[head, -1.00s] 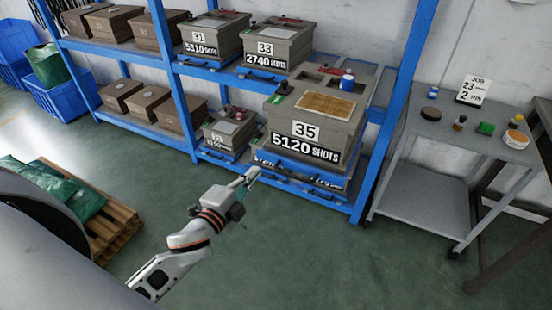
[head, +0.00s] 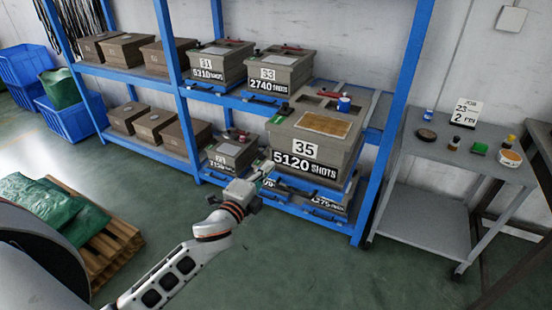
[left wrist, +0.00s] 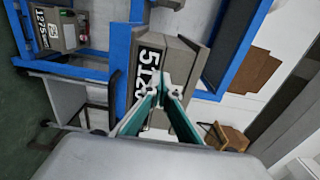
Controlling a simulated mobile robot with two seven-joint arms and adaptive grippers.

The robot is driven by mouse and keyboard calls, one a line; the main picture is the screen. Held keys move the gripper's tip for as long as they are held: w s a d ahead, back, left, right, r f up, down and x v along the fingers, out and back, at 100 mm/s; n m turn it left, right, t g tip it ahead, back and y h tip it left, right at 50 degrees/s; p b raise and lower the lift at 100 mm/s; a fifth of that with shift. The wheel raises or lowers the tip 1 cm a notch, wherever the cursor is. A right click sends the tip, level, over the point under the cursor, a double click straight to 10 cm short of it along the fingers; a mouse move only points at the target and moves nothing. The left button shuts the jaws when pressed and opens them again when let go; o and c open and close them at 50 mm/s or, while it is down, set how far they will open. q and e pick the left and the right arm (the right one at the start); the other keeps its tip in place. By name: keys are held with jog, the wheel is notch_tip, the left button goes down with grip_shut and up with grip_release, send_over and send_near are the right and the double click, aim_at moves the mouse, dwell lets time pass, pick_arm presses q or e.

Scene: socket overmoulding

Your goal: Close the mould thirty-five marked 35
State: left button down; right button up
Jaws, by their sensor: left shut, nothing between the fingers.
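Mould 35 (head: 347,152) is a large grey-brown box on the blue rack, with a "35" label and a "5120 SHOTS" plate on its front. A tan panel (head: 323,124) and dark recesses show on its top. In the left wrist view the mould (left wrist: 186,55) appears turned sideways, behind the fingers. My left gripper (head: 264,175) is shut and empty, in front of the mould's lower left front. Its green-and-white fingers (left wrist: 163,88) meet in the wrist view and overlap the plate. Whether they touch the mould is unclear. My right gripper is not in view.
A small blue-and-white container (head: 344,104) stands on the mould. Moulds 31 (head: 222,64) and 33 (head: 280,70) sit up to the left. A smaller mould (head: 231,150) is beside mould 35. A grey cart (head: 455,153) stands right.

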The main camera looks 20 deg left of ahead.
aim_at(281, 153)
pick_arm(q)
jog(key=w, duration=0.5)
jog(key=shift+w+d, duration=0.15)
jog(key=shift+w, duration=0.2)
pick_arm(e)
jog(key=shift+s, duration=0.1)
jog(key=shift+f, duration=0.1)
